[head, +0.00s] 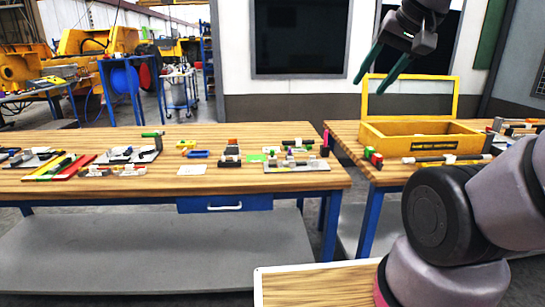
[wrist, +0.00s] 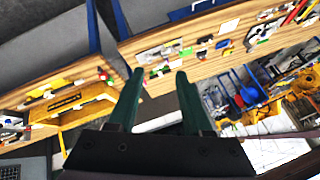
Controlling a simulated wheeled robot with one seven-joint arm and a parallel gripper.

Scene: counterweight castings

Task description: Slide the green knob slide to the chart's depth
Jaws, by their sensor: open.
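My gripper (head: 374,82) is open and empty, its two green fingers hanging in the air at the upper right of the head view, well above the benches. Its fingers also show in the wrist view (wrist: 158,76), apart. A grey board (head: 297,167) with small blocks, one of them green (head: 308,142), lies near the right end of the left bench. Another board (head: 118,155) carries a green-topped part (head: 152,134). I cannot tell which green part is the knob slide. A white card (head: 192,170) lies on the bench; whether it is the chart is unreadable.
The left wooden bench (head: 230,185) has bare room along its front edge. A yellow open box (head: 415,136) stands on the right bench, with a long rod-like part (head: 445,160) before it. A gap separates the benches. A wooden surface (head: 318,285) is at the near bottom.

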